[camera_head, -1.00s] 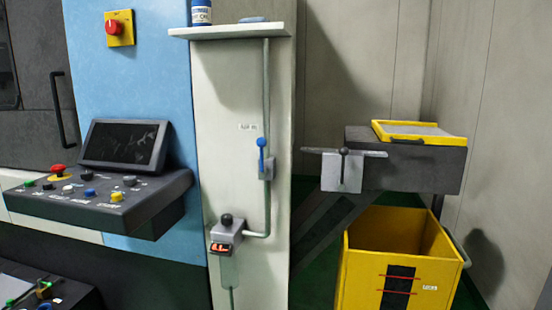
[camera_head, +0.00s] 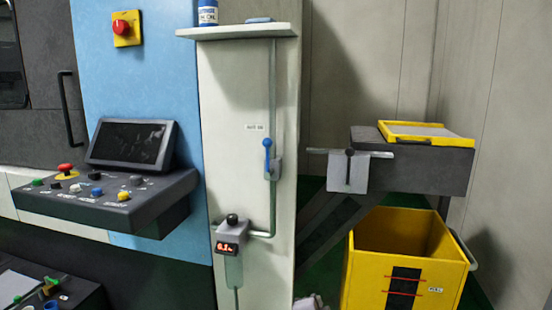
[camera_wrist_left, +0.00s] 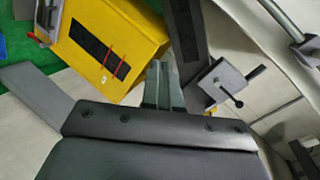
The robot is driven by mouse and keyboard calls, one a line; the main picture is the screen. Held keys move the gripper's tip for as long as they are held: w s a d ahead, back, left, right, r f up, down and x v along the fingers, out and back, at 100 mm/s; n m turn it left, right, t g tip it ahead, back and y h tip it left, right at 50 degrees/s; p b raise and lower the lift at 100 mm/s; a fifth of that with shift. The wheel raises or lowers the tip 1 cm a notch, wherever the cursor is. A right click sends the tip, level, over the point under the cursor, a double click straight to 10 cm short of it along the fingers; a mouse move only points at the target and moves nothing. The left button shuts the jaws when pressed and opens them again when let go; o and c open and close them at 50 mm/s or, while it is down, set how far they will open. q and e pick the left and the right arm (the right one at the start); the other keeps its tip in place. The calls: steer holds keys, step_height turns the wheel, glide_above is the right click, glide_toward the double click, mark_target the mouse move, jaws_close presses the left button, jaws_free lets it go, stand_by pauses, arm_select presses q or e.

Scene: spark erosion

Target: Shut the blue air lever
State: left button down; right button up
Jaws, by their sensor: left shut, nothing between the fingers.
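The blue air lever (camera_head: 267,152) stands upright on a small grey valve (camera_head: 273,172) on the pale column's vertical pipe. Nothing touches it in the head view. My left gripper (camera_wrist_left: 164,84) shows in the left wrist view, its fingers together with nothing between them. It points toward the area beside the yellow bin (camera_wrist_left: 105,48). I cannot make out the blue lever in the left wrist view. A small pale shape at the bottom edge of the head view may be part of my left arm; I cannot tell. My right gripper is in neither view.
Below the lever, a grey unit (camera_head: 231,234) has a black knob and red digits. A control panel (camera_head: 110,199) juts out at the left. A shelf (camera_head: 238,32) is above. At the right are a black-handled grey plate (camera_head: 348,174) and the yellow bin (camera_head: 375,285).

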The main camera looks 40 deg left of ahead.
arm_select(q)
steer(key=w+a+r+g+y, duration=0.1)
steer(key=w+a+r+y, duration=0.1)
steer(key=r, duration=0.8)
steer(key=w+a+r+n+g+y, duration=0.1)
steer(key=w+a+r+g+y, duration=0.1)
steer(key=r, duration=0.8)
steer(key=w+a+r+n+g+y, duration=0.1)
steer(key=w+a+r+y, duration=0.2)
steer(key=a+r+y, duration=0.3)
step_height(320, 180, up, 4)
steer(key=shift+w+a+r+g, duration=0.1)
steer(key=shift+w+a+g, duration=0.05)
steer(key=shift+a+g, duration=0.15)
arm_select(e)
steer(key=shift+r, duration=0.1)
